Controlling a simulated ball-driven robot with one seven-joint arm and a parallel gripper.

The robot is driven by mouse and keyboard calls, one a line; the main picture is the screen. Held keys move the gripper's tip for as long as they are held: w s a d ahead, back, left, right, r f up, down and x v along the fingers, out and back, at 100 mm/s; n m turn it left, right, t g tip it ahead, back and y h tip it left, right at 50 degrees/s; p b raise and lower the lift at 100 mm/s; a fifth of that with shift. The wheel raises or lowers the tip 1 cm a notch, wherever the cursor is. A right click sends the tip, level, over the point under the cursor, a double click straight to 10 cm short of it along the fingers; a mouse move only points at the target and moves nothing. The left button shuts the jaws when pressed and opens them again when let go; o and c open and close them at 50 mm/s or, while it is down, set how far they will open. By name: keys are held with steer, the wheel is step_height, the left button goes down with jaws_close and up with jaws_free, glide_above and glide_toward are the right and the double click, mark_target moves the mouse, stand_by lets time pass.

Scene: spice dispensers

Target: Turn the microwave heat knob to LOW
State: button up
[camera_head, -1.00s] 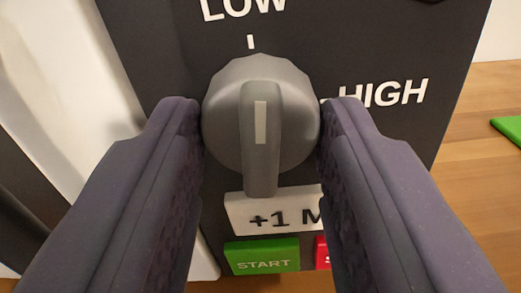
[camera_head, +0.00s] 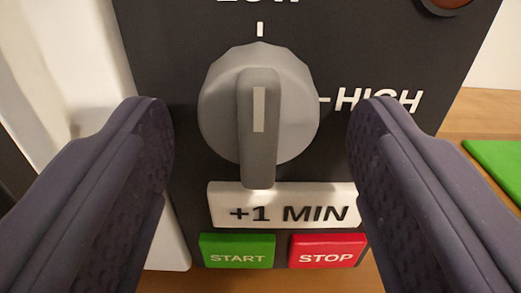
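The grey heat knob (camera_head: 259,110) is in the middle of the camera_head view, on the microwave's dark control panel (camera_head: 190,50). Its raised grip stands upright, and its pale marker line points up at the white tick under the LOW label (camera_head: 258,4), which is cut off by the top edge. The HIGH label (camera_head: 378,101) with its tick is to the right of the knob. My gripper (camera_head: 260,125) is open, one dark finger on each side of the knob, with a clear gap between each finger and the knob.
Below the knob are a white +1 MIN button (camera_head: 283,206), a green START button (camera_head: 237,251) and a red STOP button (camera_head: 327,250). A round reddish-brown part (camera_head: 446,3) shows at the top right. A green object (camera_head: 498,163) lies on the wooden surface (camera_head: 480,118) at right.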

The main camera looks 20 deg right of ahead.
steer(key=p+v, duration=0.2)
steer(key=v, duration=0.5)
steer(key=shift+s, duration=0.4)
steer(key=shift+a, duration=0.15)
